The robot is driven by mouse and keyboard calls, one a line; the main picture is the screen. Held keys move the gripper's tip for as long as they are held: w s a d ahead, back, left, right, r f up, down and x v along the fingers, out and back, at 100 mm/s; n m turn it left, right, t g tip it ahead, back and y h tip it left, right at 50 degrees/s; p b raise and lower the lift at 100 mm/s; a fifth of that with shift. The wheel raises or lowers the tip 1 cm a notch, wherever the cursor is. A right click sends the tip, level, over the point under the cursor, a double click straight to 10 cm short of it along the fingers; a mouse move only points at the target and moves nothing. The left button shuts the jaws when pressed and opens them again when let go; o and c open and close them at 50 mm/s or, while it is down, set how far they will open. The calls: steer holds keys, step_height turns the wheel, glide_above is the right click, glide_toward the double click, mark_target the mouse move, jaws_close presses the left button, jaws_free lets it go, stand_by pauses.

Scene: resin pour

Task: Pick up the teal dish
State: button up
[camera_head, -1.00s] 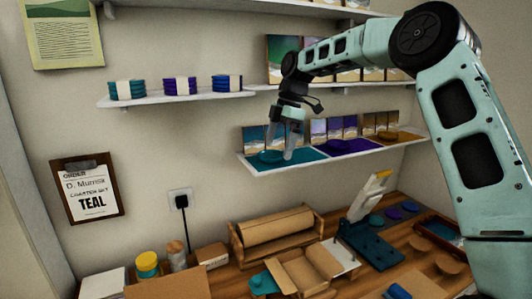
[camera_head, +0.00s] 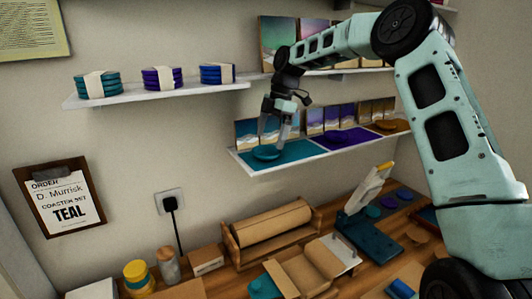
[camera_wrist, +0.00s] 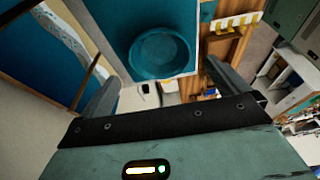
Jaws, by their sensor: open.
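The teal dish (camera_head: 266,153) sits on the teal mat (camera_head: 296,151) at the left end of the lower wall shelf. In the wrist view the round teal dish (camera_wrist: 160,53) lies just ahead of the fingers, toward the mat's edge. My gripper (camera_head: 271,137) is at the shelf, its fingers pointing down around or just above the dish. In the wrist view my gripper (camera_wrist: 165,90) is open, its fingers spread wide and nothing between them. Whether a finger touches the dish I cannot tell.
Seascape panels (camera_head: 246,130) stand behind the dish against the wall. A purple mat (camera_head: 343,139) and an orange mat lie to the right. An upper shelf (camera_head: 150,96) holds banded coaster stacks. The workbench below carries a cardboard roll (camera_head: 268,228), boxes and a teal press.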

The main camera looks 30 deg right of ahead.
mark_target(267, 150)
steer(key=shift+p+x, duration=0.8)
steer(key=shift+x, duration=1.3)
steer(key=shift+d, duration=0.1)
steer(key=c, duration=1.1)
steer(key=shift+o, duration=0.2)
steer(key=shift+s+b, duration=0.1)
steer(key=shift+b, duration=0.2)
